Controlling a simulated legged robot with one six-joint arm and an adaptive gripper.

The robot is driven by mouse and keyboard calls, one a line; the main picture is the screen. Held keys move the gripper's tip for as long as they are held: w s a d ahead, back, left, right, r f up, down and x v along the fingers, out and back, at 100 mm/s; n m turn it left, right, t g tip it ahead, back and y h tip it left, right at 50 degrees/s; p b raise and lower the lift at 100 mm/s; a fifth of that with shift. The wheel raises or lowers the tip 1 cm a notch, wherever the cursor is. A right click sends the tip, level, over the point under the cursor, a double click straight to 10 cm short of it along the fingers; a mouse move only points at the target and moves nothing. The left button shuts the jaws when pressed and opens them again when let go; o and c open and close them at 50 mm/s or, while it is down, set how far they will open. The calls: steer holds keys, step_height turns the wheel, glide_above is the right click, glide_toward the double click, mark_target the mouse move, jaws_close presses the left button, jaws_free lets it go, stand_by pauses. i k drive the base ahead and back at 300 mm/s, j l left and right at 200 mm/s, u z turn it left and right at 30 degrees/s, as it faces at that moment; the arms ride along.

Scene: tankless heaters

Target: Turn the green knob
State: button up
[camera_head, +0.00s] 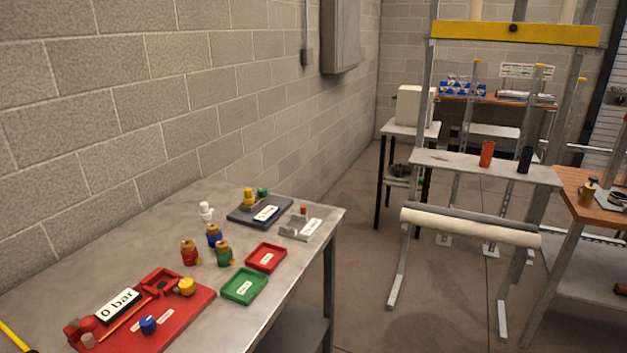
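My gripper is not in view. Two small green parts show on the metal table (150,232). One is a small green knob-like piece (262,191) on a dark grey block (246,212) near the table's back edge, next to a yellow-topped piece (249,197). The other is a green and brass valve-like piece (223,253) standing upright near the table's middle. I cannot tell which of them is the green knob. Nothing touches either.
Red-brass (189,253) and blue-brass (213,235) pieces stand close by. A red panel (185,318) with a "0 bar" display (117,306), a green tray (244,287) and a red tray (266,257) share the table. A block wall (110,110) runs behind.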

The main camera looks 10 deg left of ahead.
mark_target(261, 192)
steer(key=i+l+z, duration=0.3)
steer(key=i, duration=0.4)
steer(key=i+l+z, duration=0.1)
steer(key=i+z, duration=0.15)
steer(key=i, duration=0.45)
steer(key=i+u, duration=0.4)
steer(key=i+l+u, duration=0.15)
steer(key=i+u, duration=0.45)
steer(key=u, duration=0.25)
steer(key=i+u, duration=0.15)
steer(key=u, duration=0.25)
steer(key=i+u, duration=0.2)
steer(key=u, duration=0.2)
steer(key=i+l+u, duration=0.1)
steer(key=u, duration=0.25)
steer(key=i+l+u, duration=0.1)
steer(key=u, duration=0.15)
steer(key=i+l+u, duration=0.3)
steer(key=k+j, duration=0.05)
steer(key=j, duration=0.05)
